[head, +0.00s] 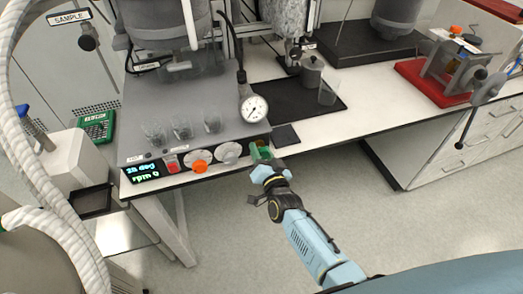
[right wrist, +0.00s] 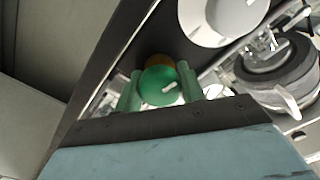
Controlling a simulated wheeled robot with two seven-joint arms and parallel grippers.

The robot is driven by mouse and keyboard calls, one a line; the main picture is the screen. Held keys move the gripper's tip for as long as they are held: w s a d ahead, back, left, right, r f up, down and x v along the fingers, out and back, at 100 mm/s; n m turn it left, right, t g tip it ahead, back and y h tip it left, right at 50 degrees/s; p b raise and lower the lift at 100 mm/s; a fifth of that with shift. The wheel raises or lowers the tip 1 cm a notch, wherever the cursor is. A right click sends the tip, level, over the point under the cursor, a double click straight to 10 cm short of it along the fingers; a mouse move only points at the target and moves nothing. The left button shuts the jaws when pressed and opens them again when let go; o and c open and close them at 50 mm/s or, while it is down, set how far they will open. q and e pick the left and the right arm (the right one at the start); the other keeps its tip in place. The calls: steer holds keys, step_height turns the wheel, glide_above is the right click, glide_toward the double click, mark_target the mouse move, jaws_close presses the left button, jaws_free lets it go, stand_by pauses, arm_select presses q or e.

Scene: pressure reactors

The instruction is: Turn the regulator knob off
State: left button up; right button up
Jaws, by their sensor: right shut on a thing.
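A green knob (right wrist: 160,88) with a short white mark sits between the two green fingers of my right gripper (right wrist: 160,92) in the right wrist view. An orange-brown part shows just behind it. In the head view my right gripper (head: 260,152) is at the right end of the reactor's front panel, shut on the green knob, which it mostly hides there. A light grey dial (head: 228,153) is just left of the gripper and also shows in the right wrist view (right wrist: 222,14). My left gripper is not in view.
The panel also has an orange knob (head: 200,161), a red switch (head: 171,164) and a display (head: 144,172). A pressure gauge (head: 254,108) stands above the gripper. Glass beakers (head: 182,130) stand on the grey reactor base. Open floor lies in front.

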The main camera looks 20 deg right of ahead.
steer(key=shift+n, duration=0.8)
steer(key=o, duration=1)
steer(key=shift+c, duration=0.2)
steer(key=s+p, duration=0.1)
steer(key=s, duration=1.2)
steer(key=shift+s+d, duration=0.2)
steer(key=shift+d, duration=0.05)
